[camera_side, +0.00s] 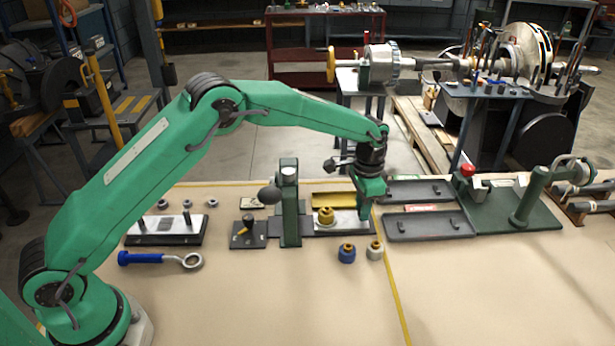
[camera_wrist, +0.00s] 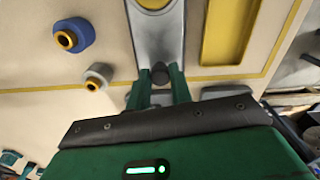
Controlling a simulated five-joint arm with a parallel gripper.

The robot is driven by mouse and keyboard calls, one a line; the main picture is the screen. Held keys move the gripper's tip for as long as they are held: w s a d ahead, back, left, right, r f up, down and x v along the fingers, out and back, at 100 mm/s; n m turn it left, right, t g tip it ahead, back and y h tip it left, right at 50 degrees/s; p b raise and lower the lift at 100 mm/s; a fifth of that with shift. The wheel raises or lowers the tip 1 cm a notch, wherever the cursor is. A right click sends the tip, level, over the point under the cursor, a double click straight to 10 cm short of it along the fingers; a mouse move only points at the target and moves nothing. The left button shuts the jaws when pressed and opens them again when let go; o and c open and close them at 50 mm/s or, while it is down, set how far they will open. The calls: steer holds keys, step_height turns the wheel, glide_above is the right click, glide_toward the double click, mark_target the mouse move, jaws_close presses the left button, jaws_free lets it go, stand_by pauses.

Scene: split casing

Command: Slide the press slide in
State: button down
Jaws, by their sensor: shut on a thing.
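The press slide (camera_side: 347,222) is a silver plate to the right of the green press column (camera_side: 289,205). A yellow bushing (camera_side: 326,214) sits on it. In the wrist view the slide (camera_wrist: 156,40) runs away from my gripper, with a dark knob (camera_wrist: 160,73) at its near end. My gripper (camera_wrist: 158,88) is shut on this knob, one green finger on each side. In the side view my gripper (camera_side: 364,206) is low at the slide's right end, where the fingertips are hard to make out.
A blue bushing (camera_side: 346,253) and a grey bushing (camera_side: 375,251) stand in front of the slide. A yellow recessed tray (camera_side: 333,198) lies behind it. Dark trays (camera_side: 430,226) lie to the right. The front bench is clear.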

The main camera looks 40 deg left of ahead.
mark_target(340, 220)
steer(key=shift+s+a, duration=1.8)
steer(key=shift+a, duration=0.1)
steer(key=c, duration=1.3)
jaws_free()
steer(key=shift+o, duration=0.2)
steer(key=shift+r, duration=0.15)
step_height(340, 220, up, 8)
steer(key=shift+f, duration=0.2)
